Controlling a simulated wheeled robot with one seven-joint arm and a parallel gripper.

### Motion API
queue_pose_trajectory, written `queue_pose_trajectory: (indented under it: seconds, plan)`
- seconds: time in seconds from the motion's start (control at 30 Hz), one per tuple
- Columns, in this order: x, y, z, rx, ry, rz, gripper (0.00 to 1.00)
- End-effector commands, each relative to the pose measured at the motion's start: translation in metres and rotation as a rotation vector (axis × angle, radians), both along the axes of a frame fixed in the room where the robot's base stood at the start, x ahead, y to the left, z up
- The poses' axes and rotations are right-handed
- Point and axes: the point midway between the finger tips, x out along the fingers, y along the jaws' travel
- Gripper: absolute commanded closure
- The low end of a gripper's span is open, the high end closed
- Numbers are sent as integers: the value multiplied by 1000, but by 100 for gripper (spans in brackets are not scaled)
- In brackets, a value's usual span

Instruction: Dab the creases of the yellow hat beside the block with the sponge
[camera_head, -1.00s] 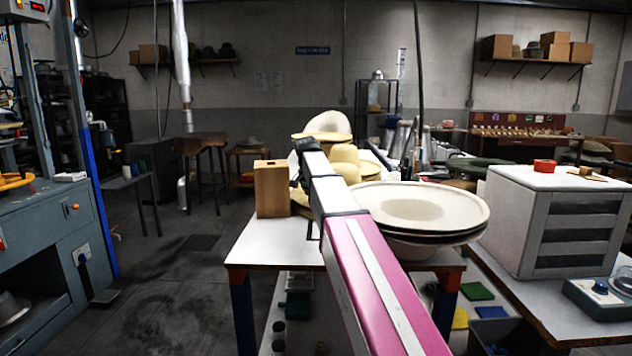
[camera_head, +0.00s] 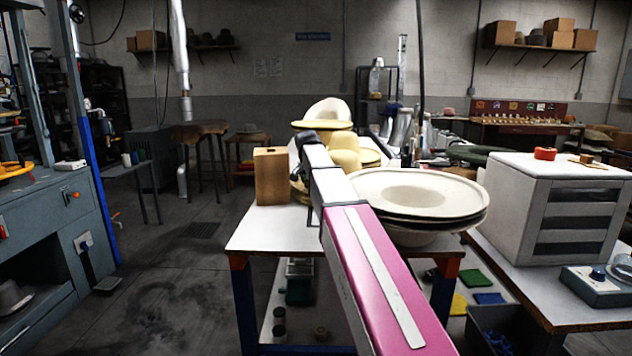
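A pale yellow hat (camera_head: 344,144) stands on the white table behind my arm, and my arm covers part of it. A wooden block (camera_head: 271,176) stands upright at the left of the table, with my arm between it and most of the yellow hats. A lighter hat (camera_head: 326,112) sits higher behind, above a yellow brim. I cannot make out a sponge. My pink and grey arm reaches away over the table. Its dark far end (camera_head: 305,141) is near the hats, but the fingers cannot be made out.
A stack of wide cream brims (camera_head: 420,192) fills the table's right side, close to my arm. The white table's (camera_head: 280,232) front left is clear. A white drawer cabinet (camera_head: 556,208) stands on the right bench. A blue post (camera_head: 94,185) rises at left.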

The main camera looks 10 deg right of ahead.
Motion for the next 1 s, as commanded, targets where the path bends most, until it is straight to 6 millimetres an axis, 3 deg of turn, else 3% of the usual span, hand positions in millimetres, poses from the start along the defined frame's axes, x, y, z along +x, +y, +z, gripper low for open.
queue_pose_trajectory:
  seconds: [1.0]
  plan:
    - [0,0,-10,0,0,0,30]
